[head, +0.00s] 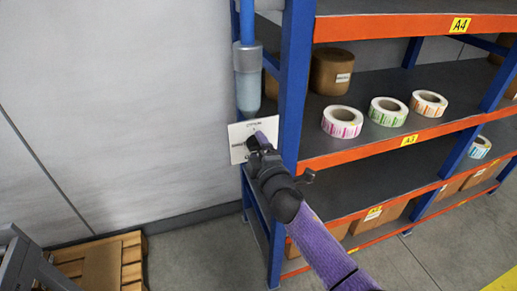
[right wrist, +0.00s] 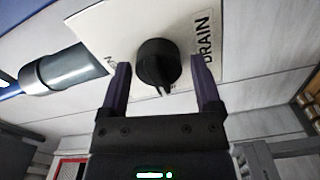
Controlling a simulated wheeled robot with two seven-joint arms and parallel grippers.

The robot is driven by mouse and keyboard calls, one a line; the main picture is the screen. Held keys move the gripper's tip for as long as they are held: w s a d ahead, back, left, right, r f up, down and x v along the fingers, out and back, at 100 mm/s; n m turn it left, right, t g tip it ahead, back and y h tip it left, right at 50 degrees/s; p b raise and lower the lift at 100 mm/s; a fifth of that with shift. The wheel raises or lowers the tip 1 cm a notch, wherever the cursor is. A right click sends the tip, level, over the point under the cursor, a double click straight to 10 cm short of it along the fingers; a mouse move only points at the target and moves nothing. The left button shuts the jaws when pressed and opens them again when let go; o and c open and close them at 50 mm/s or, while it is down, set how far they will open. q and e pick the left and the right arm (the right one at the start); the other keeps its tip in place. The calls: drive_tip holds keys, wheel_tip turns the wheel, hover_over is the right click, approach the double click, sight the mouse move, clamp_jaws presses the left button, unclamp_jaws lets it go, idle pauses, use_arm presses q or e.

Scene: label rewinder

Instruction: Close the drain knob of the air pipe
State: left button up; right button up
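The black drain knob (right wrist: 156,63) sits on a white plate (right wrist: 90,28) with the word DRAIN, in the right wrist view. In the head view the white plate (head: 239,153) is on the wall beside the blue rack post, and the knob is mostly hidden by my gripper. The air pipe (head: 247,22) is blue, with a grey cylinder (head: 247,85) at its lower end, above the plate. My right gripper (right wrist: 160,88) is open, its two fingers on either side of the knob with gaps showing. My left gripper is not in view.
A blue and orange shelf rack (head: 296,70) stands right beside the plate, with label rolls (head: 342,121) and brown boxes on it. A wooden pallet (head: 100,262) lies on the floor at lower left. The wall left of the plate is clear.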

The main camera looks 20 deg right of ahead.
drive_tip(key=shift+o, duration=0.5)
drive_tip(key=shift+s, duration=0.1)
drive_tip(key=s+p, duration=0.1)
drive_tip(key=s, duration=0.8)
drive_tip(key=shift+s+d+p, duration=0.2)
drive_tip(key=shift+s+p, duration=0.15)
drive_tip(key=shift+s, duration=0.05)
